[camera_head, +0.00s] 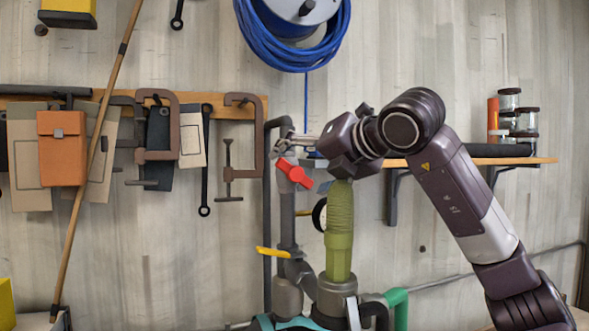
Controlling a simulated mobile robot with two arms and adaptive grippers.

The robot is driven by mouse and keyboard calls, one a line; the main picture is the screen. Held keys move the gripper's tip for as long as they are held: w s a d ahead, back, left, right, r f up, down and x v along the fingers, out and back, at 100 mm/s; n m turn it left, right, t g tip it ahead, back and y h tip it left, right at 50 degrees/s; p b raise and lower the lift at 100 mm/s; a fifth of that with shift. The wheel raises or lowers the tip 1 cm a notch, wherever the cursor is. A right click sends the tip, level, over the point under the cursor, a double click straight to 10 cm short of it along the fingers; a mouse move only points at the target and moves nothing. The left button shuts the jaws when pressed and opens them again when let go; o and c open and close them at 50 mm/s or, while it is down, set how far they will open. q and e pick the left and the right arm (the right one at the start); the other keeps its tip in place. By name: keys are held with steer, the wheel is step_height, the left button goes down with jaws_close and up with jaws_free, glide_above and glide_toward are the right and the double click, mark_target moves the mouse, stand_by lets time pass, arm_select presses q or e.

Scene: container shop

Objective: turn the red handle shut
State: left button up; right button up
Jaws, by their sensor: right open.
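The red handle (294,173) sits on a grey vertical pipe (287,216) near the middle of the view. It is tilted, running from upper left to lower right. My right gripper (281,149) is open and empty, just above the handle's upper left end, with its fingers pointing left. In this view the fingers look close to the handle, and I cannot tell whether they touch it. My right arm comes in from the lower right. My left gripper is not in view.
A yellow handle (273,252) is lower on the pipes. A green ribbed hose (339,232) stands right of the red handle. A blue hose reel (292,40) hangs above. Clamps (157,127) hang at left. A shelf with jars (526,120) is at right.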

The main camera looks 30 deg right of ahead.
steer(key=shift+x, duration=1.2)
steer(key=shift+w+f, duration=0.1)
steer(key=shift+w, duration=0.1)
steer(key=c, duration=1.2)
steer(key=shift+p, duration=0.3)
